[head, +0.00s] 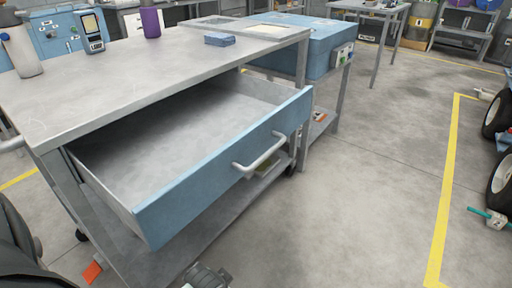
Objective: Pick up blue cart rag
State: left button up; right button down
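A small folded blue rag (219,39) lies flat on the grey top of the cart (130,75), near its far edge. No gripper is near it. A grey and dark mechanical part (207,277) at the bottom edge looks like part of my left gripper, cut off by the frame. Its fingers cannot be made out, so I cannot tell whether it is open. My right gripper is not in view.
The cart's blue-fronted drawer (225,165) is pulled out and looks empty. A blue bench (318,45) stands behind.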

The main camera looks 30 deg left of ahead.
aim_at(217, 39)
jog(key=u, duration=1.25)
jog(key=i+l+u, duration=0.1)
jog(key=u, duration=0.35)
jog(key=l+u, duration=0.25)
jog(key=u, duration=0.15)
jog(key=l+u, duration=0.25)
jog(key=l, duration=0.3)
jog(key=l+u, duration=0.25)
jog(key=l, duration=0.35)
jog(key=l+u, duration=0.1)
jog(key=l, duration=0.45)
jog(key=k+l, duration=0.1)
jog(key=l, duration=0.5)
jog(key=l+u, duration=0.15)
jog(key=l, duration=0.4)
jog(key=k+l, duration=0.15)
jog(key=l, duration=0.4)
jog(key=u, duration=0.05)
